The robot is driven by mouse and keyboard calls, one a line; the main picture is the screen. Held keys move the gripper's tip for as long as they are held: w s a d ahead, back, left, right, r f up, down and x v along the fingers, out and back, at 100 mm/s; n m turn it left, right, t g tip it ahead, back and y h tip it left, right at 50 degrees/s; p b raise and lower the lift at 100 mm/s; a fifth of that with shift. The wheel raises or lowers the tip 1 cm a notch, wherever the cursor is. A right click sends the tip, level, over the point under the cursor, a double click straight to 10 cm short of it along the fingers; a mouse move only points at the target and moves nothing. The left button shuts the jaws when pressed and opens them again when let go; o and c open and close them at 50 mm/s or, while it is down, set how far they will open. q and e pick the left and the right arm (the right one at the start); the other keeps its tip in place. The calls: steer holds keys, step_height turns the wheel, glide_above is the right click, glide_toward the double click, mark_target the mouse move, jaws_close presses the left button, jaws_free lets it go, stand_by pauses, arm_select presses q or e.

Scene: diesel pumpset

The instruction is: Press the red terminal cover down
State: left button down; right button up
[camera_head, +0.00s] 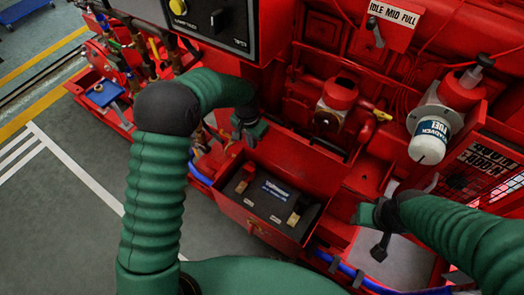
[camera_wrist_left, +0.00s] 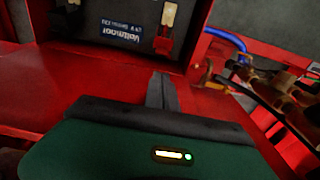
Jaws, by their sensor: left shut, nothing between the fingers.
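The red terminal cover (camera_head: 241,187) is a small piece beside a beige clamp at the left end of the dark battery, inside the open red box. It also shows in the left wrist view (camera_wrist_left: 163,45), at the top centre. My left gripper (camera_head: 247,136) is shut and empty, behind the box's far edge in the head view. In the left wrist view its fingers (camera_wrist_left: 161,80) point towards the cover and stay apart from it. My right gripper (camera_head: 378,238) is right of the box; its finger state is unclear.
A second beige clamp (camera_head: 297,208) sits at the battery's right end. The red box wall (camera_head: 267,237) surrounds the battery. A control panel (camera_head: 212,17), a white fuel filter (camera_head: 431,136) and blue hoses (camera_head: 345,268) are nearby. Grey floor lies left.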

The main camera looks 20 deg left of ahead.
mark_target(250, 170)
arm_select(q)
step_height(250, 170, down, 10)
steer(key=b, duration=0.3)
steer(key=shift+w+b, duration=0.25)
steer(key=shift+b, duration=0.1)
arm_select(e)
steer(key=f, duration=0.3)
steer(key=shift+s+a+f, duration=0.2)
steer(key=shift+a, duration=0.05)
arm_select(q)
steer(key=shift+d, duration=0.1)
steer(key=shift+r, duration=0.1)
